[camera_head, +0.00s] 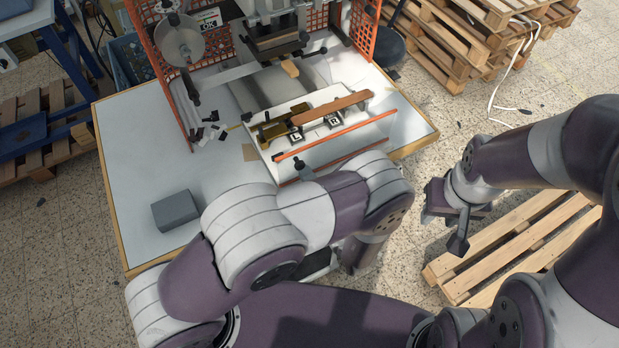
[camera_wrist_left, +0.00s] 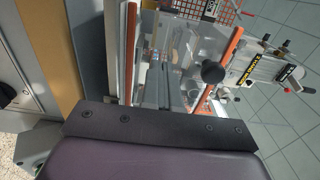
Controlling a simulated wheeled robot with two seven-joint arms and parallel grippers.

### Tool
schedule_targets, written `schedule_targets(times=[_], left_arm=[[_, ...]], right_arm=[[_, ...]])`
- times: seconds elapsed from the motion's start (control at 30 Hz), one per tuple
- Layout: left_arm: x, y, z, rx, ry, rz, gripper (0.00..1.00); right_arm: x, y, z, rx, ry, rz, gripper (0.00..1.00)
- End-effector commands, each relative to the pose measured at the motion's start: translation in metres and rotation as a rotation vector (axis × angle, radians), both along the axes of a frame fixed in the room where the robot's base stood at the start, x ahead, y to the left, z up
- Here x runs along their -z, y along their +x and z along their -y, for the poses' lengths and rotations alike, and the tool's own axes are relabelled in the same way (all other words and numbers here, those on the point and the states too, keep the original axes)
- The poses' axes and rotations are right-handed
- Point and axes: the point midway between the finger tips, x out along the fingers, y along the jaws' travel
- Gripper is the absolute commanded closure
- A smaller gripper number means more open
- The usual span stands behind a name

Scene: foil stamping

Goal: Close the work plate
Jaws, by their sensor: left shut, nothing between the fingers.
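The work plate (camera_head: 275,135) is a pale slab on the stamping machine, bearing brass parts, a brown bar and black blocks marked L and R. It stands out in front of the press head. A black round knob (camera_head: 299,162) is at its front; a black knob also shows in the left wrist view (camera_wrist_left: 213,72). My left gripper's dark body (camera_wrist_left: 160,125) crosses the bottom of the left wrist view, below and apart from that knob. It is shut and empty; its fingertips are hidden. My right gripper (camera_head: 443,226) hangs empty beyond the table's right side, fingers apart.
Orange-edged clear panels (camera_head: 345,140) lie across the machine's front, close to my left arm. A grey box (camera_head: 175,211) sits on the white table (camera_head: 125,165), which has free room at left. Wooden pallets (camera_head: 535,245) lie on the floor at right.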

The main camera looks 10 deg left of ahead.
Motion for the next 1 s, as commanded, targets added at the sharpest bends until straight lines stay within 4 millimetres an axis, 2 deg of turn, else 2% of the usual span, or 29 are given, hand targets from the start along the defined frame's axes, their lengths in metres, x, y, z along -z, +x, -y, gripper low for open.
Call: schedule_targets(times=[0.17,0.7,1.0], left_arm=[[0.001,0.021,-0.017,-0.006,-0.001,0.001,1.0],[0.002,0.124,-0.092,-0.006,-0.001,0.005,1.0],[0.001,0.156,-0.114,-0.002,-0.001,0.002,1.0]], right_arm=[[0.004,0.0,0.0,0.0,0.0,0.0,0.62],[0.029,0.0,0.0,0.0,0.0,0.0,0.62],[0.039,0.0,0.0,0.0,0.0,0.0,0.62]])
